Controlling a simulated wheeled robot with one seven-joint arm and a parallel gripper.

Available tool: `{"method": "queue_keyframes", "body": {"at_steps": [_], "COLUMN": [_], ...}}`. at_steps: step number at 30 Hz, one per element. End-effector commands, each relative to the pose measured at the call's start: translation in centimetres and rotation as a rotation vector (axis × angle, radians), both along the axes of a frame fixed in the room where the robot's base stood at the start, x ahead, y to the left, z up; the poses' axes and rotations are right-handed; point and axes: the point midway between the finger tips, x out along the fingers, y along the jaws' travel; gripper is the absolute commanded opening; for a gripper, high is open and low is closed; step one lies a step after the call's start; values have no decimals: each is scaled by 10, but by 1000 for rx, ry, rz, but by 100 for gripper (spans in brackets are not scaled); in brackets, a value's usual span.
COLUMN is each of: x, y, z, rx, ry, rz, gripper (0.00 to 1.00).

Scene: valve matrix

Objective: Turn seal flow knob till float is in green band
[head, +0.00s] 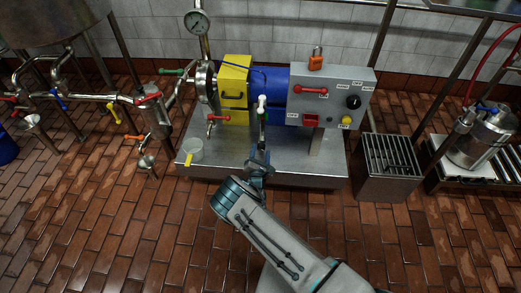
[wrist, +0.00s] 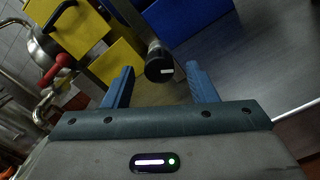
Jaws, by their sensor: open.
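A black round knob (wrist: 159,67) with a small white mark shows in the wrist view, at the end of a short post. It looks like the seal flow knob. My gripper (wrist: 161,72) is open, its two blue fingers on either side of the knob's line of sight, with gaps showing on both sides. I cannot tell whether the knob is between the tips or beyond them. In the head view my gripper (head: 260,160) is at the front edge of the pump base, below a slim upright tube (head: 262,118) with a white top. The float and green band cannot be made out.
Behind the tube are a yellow guard (head: 234,88) and a blue motor (head: 269,88). A grey control box (head: 331,95) with a red lever stands right of it. A clear cup (head: 191,150) sits on the base's left. A grated drain box (head: 387,165) stands right.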

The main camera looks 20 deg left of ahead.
Motion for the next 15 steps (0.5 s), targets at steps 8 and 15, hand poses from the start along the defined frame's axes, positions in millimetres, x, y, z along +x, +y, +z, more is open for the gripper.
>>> {"method": "queue_keyframes", "body": {"at_steps": [8, 15], "x": [-63, -105], "y": [-14, -24], "z": [5, 2], "rx": [-3, -3], "ry": [2, 2], "rz": [4, 3], "gripper": [52, 52]}}
